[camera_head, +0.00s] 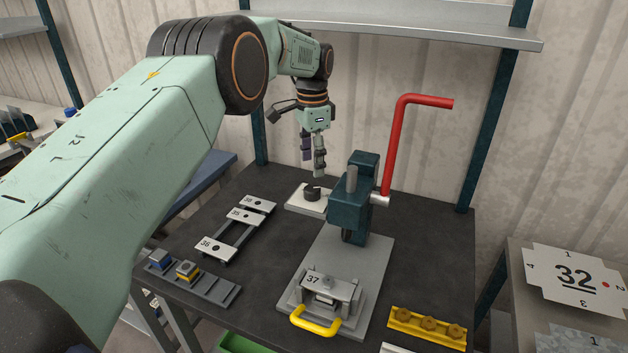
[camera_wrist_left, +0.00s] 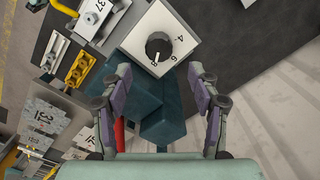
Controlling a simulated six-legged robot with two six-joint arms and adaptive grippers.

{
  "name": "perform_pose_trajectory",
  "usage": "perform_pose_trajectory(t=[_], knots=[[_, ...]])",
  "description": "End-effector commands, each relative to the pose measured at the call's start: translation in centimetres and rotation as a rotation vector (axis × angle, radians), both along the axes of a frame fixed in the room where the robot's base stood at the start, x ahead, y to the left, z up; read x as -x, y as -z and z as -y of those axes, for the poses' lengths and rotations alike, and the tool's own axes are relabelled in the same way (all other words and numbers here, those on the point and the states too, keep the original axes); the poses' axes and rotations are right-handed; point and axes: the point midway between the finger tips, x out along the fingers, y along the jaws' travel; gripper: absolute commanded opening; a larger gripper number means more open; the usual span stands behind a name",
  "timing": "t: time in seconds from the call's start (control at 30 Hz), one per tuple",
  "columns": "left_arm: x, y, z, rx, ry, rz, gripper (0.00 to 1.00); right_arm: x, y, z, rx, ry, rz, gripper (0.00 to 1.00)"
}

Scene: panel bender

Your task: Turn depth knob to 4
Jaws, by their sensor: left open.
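The depth knob (camera_head: 312,192) is a small black round knob on a white dial plate (camera_head: 294,200), behind and left of the press on the dark table. In the left wrist view the knob (camera_wrist_left: 158,46) shows from above on its plate (camera_wrist_left: 184,18), with the marks 4, 6 and 8 readable. A pale pointer mark on its edge appears to face the 8. My left gripper (camera_head: 313,165) is open and empty above the knob, not touching it. In the left wrist view its fingers (camera_wrist_left: 160,75) are wide apart, with the knob beyond their tips.
The dark teal press (camera_head: 350,210) with a red lever (camera_head: 393,140) stands close right of the knob. A numbered die block (camera_head: 328,285) with a yellow handle is in front. Numbered plates (camera_head: 243,214) lie left, and a yellow rail (camera_head: 428,325) lies front right.

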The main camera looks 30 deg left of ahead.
Motion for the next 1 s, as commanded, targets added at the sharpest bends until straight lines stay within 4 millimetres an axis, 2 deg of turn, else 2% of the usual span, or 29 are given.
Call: perform_pose_trajectory(t=[0.2, 0.4, 0.57, 0.8, 1.0], knots=[[0.4, 3.4, 0.0, 0.0, -0.001, -0.004, 0.61, 0.0, -0.8, 0.0, 0.0, 0.001, -0.001, 0.73], [0.3, 5.9, 0.0, 0.0, -0.002, -0.003, 0.61, 0.0, -1.2, 0.0, 0.0, 0.0, 0.0, 0.73], [0.1, 6.7, 0.0, 0.001, -0.001, -0.001, 0.61, 0.0, -1.3, 0.0, 0.0, 0.0, 0.0, 0.73], [0.0, 6.8, 0.0, 0.001, -0.001, -0.001, 0.61, 0.0, -1.3, 0.0, 0.0, 0.001, 0.0, 0.73], [-0.1, 6.8, 0.0, 0.001, -0.001, -0.001, 0.45, 0.0, -1.3, 0.0, 0.0, 0.001, 0.0, 0.73]])
